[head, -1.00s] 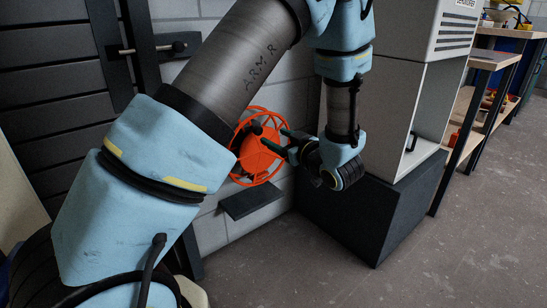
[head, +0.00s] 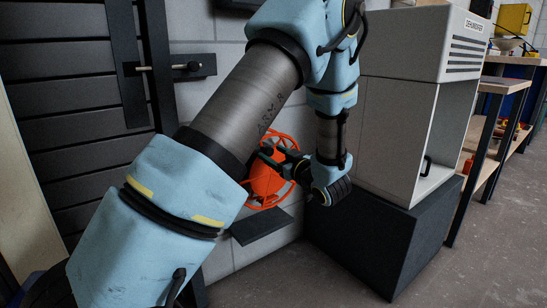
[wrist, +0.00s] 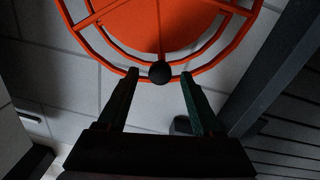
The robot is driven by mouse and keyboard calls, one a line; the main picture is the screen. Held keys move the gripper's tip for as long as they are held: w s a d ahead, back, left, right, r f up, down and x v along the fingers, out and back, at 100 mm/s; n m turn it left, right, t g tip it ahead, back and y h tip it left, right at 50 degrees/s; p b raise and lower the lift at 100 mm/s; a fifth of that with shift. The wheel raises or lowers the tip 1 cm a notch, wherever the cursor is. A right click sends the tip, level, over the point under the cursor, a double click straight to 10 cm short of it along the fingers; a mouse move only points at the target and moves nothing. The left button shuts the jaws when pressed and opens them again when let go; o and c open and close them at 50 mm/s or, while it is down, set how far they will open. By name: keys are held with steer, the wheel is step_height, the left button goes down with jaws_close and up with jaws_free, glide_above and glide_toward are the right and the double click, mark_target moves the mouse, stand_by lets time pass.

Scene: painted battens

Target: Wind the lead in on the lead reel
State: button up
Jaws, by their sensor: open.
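The orange lead reel (head: 266,181) is on the pale block wall, partly hidden behind my arm in the head view. In the wrist view the reel (wrist: 165,25) fills the top, with spokes and a round rim. A dark round knob (wrist: 160,73) sits at the rim's lower edge. My gripper (wrist: 160,77) is open, its two green-edged fingers standing apart on either side of the knob, with gaps showing on both sides. In the head view my gripper (head: 283,155) is in front of the reel's face. I cannot make out the lead.
A dark shelf (head: 260,226) juts from the wall below the reel. A grey dehumidifier cabinet (head: 400,130) on a dark plinth (head: 365,240) stands close on the right. A dark slatted door with a bolt (head: 165,67) is on the left.

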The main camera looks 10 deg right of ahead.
steer(key=shift+w+a, duration=0.1)
steer(key=shift+w, duration=0.05)
steer(key=shift+c, duration=0.2)
jaws_close()
stand_by(0.3)
stand_by(0.9)
